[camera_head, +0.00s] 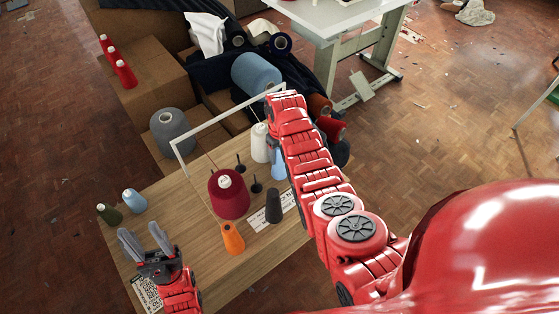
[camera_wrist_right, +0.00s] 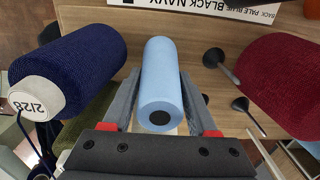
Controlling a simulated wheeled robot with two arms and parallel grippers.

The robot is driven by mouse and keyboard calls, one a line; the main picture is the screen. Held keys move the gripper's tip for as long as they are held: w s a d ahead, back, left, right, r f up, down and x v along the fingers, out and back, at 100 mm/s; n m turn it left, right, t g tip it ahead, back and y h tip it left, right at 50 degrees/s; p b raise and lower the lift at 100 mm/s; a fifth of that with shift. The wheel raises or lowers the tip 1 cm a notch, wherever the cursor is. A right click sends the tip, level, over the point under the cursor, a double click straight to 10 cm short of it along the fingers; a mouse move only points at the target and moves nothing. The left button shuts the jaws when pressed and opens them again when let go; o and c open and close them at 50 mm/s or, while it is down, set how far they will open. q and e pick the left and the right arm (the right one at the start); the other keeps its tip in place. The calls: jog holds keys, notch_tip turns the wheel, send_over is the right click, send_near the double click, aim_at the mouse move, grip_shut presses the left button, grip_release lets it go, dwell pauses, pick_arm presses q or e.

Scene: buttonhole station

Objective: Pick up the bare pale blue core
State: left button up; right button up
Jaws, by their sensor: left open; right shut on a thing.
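The bare pale blue core (camera_wrist_right: 160,82) is a smooth pale blue cylinder with a dark hole in its end. In the right wrist view it lies between the fingers of my right gripper (camera_wrist_right: 160,100), which is shut on it. In the head view part of the core (camera_head: 279,163) shows beside my right arm, which hides most of the gripper. I cannot tell whether the core is clear of the table. My left gripper (camera_head: 145,240) is open and empty above the table's near left corner.
A dark red cone (camera_head: 228,194), orange core (camera_head: 232,238), black core (camera_head: 273,206), white cone (camera_head: 260,142) and thin black pegs (camera_head: 257,187) stand on the wooden table. A navy cone (camera_wrist_right: 75,72) is close beside the held core. A white frame (camera_head: 187,172) spans the table.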

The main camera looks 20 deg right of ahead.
jog(key=shift+r, duration=0.1)
jog(key=shift+r+b, duration=0.3)
jog(key=shift+r, duration=0.1)
notch_tip(320, 180, up, 7)
jog(key=shift+f+b, duration=0.1)
jog(key=shift+b, duration=0.85)
notch_tip(320, 180, up, 6)
jog(key=p, duration=0.6)
jog(key=shift+r+p, duration=0.25)
jog(key=shift+p, duration=0.05)
jog(key=shift+f, duration=0.1)
